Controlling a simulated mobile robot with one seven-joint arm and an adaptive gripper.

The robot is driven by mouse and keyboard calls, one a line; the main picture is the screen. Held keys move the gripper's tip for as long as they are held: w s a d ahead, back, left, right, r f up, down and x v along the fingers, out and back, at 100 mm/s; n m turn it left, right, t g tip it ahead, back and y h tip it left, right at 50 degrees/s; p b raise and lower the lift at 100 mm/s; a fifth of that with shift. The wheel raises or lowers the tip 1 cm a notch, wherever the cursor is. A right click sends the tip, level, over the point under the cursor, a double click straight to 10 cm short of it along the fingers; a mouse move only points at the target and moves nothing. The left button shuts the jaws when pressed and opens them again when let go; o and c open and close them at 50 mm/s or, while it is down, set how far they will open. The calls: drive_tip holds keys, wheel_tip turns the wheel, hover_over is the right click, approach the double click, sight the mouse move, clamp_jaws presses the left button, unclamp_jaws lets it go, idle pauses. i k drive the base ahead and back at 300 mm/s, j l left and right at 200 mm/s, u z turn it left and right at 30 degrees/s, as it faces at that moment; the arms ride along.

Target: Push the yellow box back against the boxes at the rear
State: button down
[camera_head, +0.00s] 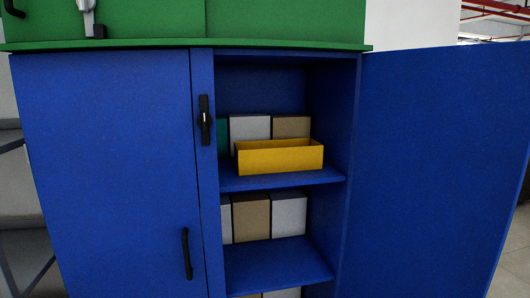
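The yellow box (280,159) is an open-topped bin on the upper visible shelf of the blue cabinet. It sits at the shelf's front part and hides the lower part of the boxes behind it. Behind it stand a white box (250,127), a tan box (291,126) and, at the left, a partly hidden green box (222,135). The size of the gap between the yellow box and the rear boxes cannot be told from here. My gripper is not in view.
The blue cabinet's right door (440,170) stands wide open; its left door (110,180) is shut, with a black handle (187,253). The shelf below holds tan (251,218) and white boxes. A green cabinet (280,20) sits on top.

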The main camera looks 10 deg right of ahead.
sight(279, 156)
drive_tip(key=i+z, duration=0.2)
drive_tip(key=i, duration=0.15)
drive_tip(key=i+j+z, duration=0.25)
drive_tip(key=i, duration=0.15)
drive_tip(key=z, duration=1.15)
